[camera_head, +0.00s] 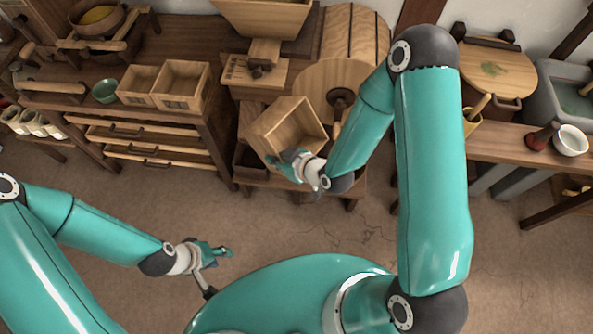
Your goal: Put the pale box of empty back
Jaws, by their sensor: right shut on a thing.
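The pale wooden box (284,124) is tilted, with its open side facing me and no contents visible inside. My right gripper (286,163) is shut on its lower front edge and holds it in front of the low stand by the big wooden drum. The fingertips are partly hidden against the box. My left gripper (222,252) is over the floor at lower centre-left, away from the box; its finger gap is too small to make out.
Two small wooden boxes (181,83) and a green bowl (105,91) stand on the left bench (60,103), above drawers. A wooden drum (340,47) stands behind the held box. A white bowl (571,140) is on the right table. Open floor lies in front.

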